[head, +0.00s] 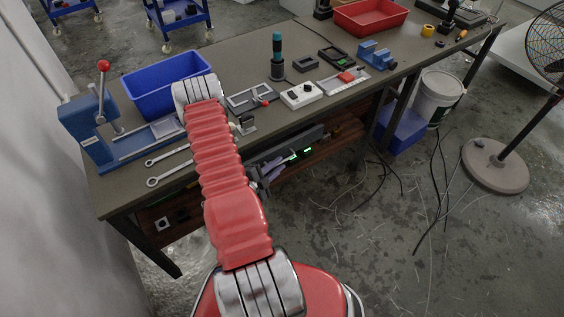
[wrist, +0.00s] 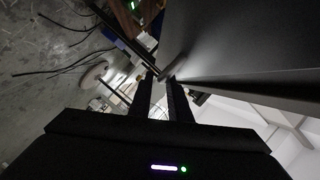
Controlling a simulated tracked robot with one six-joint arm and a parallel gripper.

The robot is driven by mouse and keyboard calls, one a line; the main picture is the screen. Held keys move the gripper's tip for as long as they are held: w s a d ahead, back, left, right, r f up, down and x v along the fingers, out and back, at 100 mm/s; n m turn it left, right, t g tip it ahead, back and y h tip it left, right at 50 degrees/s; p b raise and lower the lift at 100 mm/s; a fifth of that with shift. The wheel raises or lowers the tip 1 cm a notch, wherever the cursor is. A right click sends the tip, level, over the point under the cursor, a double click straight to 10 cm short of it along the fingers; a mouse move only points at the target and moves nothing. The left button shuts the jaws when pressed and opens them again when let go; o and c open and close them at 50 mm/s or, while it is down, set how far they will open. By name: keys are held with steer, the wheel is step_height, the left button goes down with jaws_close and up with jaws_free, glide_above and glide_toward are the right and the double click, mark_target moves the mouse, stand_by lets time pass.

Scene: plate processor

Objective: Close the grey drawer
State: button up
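The grey drawer (head: 314,133) is under the front edge of the workbench in the head view, pulled out, with its inside and some contents showing. In the wrist view a large dark grey panel (wrist: 235,50), which looks like part of the drawer, fills the upper right. A rounded grey bar (wrist: 174,66), perhaps its handle, stands out at its near corner. My gripper (wrist: 158,84) has two dark fingers with a narrow gap between them, tips close to the bar. I cannot tell whether they touch it. In the head view my red arm hides most of the gripper.
The workbench (head: 240,68) carries a blue bin (head: 150,92), a blue vise-like press (head: 88,125), wrenches and small parts. Black cables (head: 440,190) lie on the floor at right. A fan (head: 495,165) and a white bucket (head: 437,95) stand there. The floor in front is mostly free.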

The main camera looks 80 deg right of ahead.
mark_target(282, 162)
steer(key=shift+x, duration=1.65)
steer(key=shift+c, duration=0.4)
jaws_close()
